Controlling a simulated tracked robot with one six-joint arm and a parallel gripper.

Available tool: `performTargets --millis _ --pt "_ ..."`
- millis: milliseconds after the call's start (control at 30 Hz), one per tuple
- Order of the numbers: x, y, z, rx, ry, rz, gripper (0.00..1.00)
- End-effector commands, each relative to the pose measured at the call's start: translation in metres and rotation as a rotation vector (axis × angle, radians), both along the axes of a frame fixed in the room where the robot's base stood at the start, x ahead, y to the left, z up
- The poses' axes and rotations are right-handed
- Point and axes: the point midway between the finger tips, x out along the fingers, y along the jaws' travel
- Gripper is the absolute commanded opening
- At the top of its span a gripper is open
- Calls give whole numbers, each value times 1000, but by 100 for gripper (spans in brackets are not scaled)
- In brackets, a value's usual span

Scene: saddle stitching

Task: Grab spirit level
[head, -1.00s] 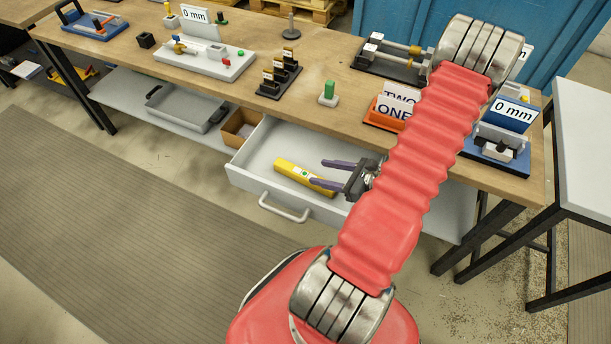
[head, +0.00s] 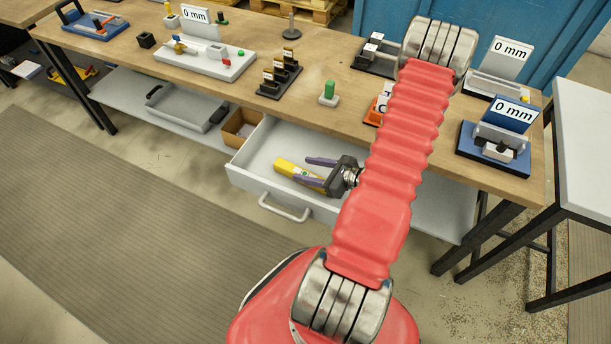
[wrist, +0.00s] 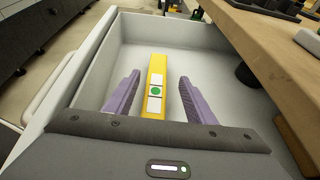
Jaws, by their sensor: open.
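The yellow spirit level (head: 288,166) lies in the open grey drawer (head: 246,153) under the workbench. In the wrist view the spirit level (wrist: 157,72) runs away from me along the drawer floor, with white patches and a green dot on its top. My gripper (head: 312,171) has two purple fingers and is open. In the wrist view the fingers (wrist: 154,92) stand on either side of the level's near part, with a gap on each side. I cannot tell how high they are above the drawer floor. My gripper hides the level's right end in the head view.
The workbench top (head: 330,130) lies above and behind the drawer and carries several fixtures. The drawer's front wall and handle (head: 285,208) stand towards me. A brown box (head: 238,128) sits left of the drawer on the lower shelf. The floor in front is clear.

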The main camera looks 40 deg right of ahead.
Motion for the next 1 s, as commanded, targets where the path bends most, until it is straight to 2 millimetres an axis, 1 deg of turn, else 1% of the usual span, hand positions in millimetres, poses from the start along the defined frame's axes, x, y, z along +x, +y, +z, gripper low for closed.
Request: performTargets --millis 267,433,567,1000 --pt "25 12 -13 1 0 5 50" --pt "39 15 -19 0 0 3 50" --pt "42 15 -20 0 0 0 50" --pt "42 15 -19 0 0 0 50"
